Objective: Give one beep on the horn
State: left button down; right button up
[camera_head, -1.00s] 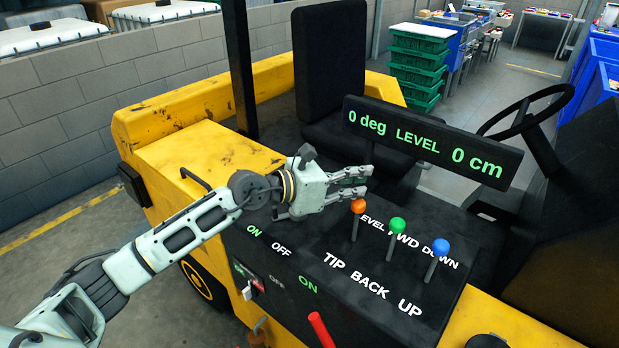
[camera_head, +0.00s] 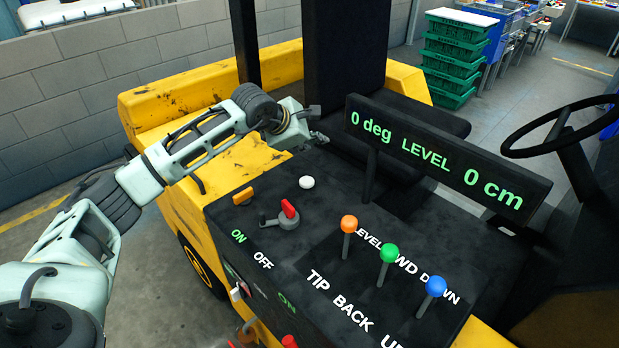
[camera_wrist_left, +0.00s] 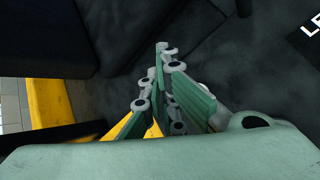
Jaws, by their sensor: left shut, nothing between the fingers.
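A round white button (camera_head: 307,182) sits on the black console top (camera_head: 260,205), uncovered. No horn label can be read; this button may be the horn. A red-handled key or switch (camera_head: 288,210) and an orange toggle (camera_head: 243,196) are close by to its left. My left gripper (camera_head: 320,138) is above and beyond the white button, near the display post and seat, apart from the button. Its fingers are shut and empty; they also show closed together in the left wrist view (camera_wrist_left: 166,50). My right gripper is not in view.
Levers with orange (camera_head: 349,223), green (camera_head: 389,253) and blue (camera_head: 436,286) knobs stand upright on the right of the console. A display (camera_head: 440,160) reading "0 deg LEVEL 0 cm" rises behind them. A black steering wheel (camera_head: 565,128) is at the right.

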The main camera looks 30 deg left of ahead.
pick_arm(q)
jog(key=b, duration=0.5)
send_over(313, 183)
notch_tip(313, 183, down, 9)
jog(key=shift+w+r, duration=0.15)
jog(key=shift+f, duration=0.2)
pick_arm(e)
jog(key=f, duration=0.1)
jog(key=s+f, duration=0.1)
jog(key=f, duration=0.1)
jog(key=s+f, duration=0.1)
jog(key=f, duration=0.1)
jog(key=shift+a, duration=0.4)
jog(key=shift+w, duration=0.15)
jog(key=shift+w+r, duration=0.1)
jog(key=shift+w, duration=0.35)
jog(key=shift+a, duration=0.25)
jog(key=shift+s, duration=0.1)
